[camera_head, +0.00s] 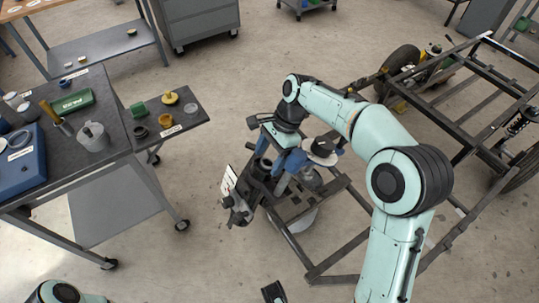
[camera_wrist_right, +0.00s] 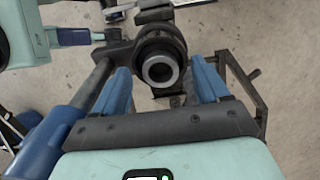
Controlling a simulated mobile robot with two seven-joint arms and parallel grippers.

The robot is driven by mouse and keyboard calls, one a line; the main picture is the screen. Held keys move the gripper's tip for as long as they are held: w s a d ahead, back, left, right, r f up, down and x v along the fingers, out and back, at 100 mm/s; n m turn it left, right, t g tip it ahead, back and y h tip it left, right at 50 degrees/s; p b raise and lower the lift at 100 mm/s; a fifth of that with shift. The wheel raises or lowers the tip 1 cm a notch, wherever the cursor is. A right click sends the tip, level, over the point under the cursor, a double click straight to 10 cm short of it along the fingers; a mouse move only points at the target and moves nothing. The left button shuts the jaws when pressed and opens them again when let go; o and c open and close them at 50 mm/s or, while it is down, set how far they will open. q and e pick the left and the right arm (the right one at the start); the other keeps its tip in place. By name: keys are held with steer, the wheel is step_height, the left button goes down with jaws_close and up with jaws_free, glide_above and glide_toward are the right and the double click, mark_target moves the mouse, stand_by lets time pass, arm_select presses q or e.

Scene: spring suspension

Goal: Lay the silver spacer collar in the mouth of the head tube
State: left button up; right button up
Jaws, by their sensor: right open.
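The head tube (camera_wrist_right: 158,47) is the dark round tube in the middle of the right wrist view, with its mouth facing the camera. A silver-grey ring, which looks like the spacer collar (camera_wrist_right: 160,84), lies within the mouth, roughly centred, with dark rim around it. My right gripper (camera_wrist_right: 162,72) is open, its blue fingers on either side of the tube, apart from the ring. In the head view my right gripper (camera_head: 276,158) hangs over the dark tube end (camera_head: 262,166); the ring cannot be made out there. My left gripper (camera_wrist_right: 74,37) seems to show partly at the upper left of the wrist view.
A dark bench (camera_head: 118,142) with cups, a green case (camera_head: 72,103) and small parts stands at the left. A metal frame (camera_head: 345,262) stands below and right of my right gripper. A larger wheeled chassis (camera_head: 470,100) is at the upper right. Floor between bench and frame is clear.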

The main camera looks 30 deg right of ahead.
steer(key=p+v, duration=0.3)
steer(key=v, duration=1)
steer(key=shift+p, duration=0.3)
steer(key=shift+r, duration=0.1)
